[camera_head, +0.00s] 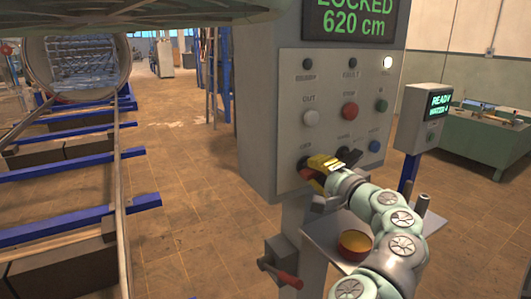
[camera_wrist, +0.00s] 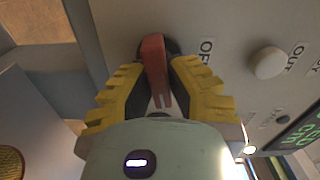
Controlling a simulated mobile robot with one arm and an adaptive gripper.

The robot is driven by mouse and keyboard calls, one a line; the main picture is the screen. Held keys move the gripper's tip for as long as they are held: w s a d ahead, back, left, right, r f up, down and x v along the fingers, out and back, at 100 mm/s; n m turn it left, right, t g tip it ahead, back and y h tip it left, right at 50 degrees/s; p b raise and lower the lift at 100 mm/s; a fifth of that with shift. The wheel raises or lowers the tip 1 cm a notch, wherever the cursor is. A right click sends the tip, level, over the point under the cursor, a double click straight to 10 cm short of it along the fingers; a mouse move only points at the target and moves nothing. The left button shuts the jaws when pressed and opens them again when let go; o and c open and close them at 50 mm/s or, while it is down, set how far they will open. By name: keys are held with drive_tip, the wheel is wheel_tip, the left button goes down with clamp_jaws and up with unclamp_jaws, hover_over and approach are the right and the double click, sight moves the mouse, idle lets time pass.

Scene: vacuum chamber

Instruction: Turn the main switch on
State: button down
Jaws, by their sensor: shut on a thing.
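The main switch is a red handle (camera_wrist: 155,68) on a dark round base on the grey panel, with a label reading OFF beside it in the wrist view. My gripper (camera_wrist: 157,82) has its yellow, black-padded fingers on both sides of the handle and is shut on it. In the head view my gripper (camera_head: 316,168) is at the lower left of the control panel (camera_head: 330,85), and its yellow finger covers most of the switch.
The panel carries a white OUT button (camera_head: 311,118), a red STOP button (camera_head: 350,110), a green button (camera_head: 381,106) and a blue button (camera_head: 374,146). A screen (camera_head: 350,18) above reads LOCKED 620 cm. A red-handled lever (camera_head: 285,278) and a shelf with a round container (camera_head: 355,244) are below.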

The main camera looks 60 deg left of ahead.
drive_tip(key=shift+m+p, duration=0.45)
drive_tip(key=shift+m, duration=0.45)
drive_tip(key=shift+f, duration=0.15)
drive_tip(key=c, duration=0.9)
unclamp_jaws()
drive_tip(key=shift+c, duration=0.2)
drive_tip(key=d, duration=1.2)
drive_tip(key=shift+s, duration=0.45)
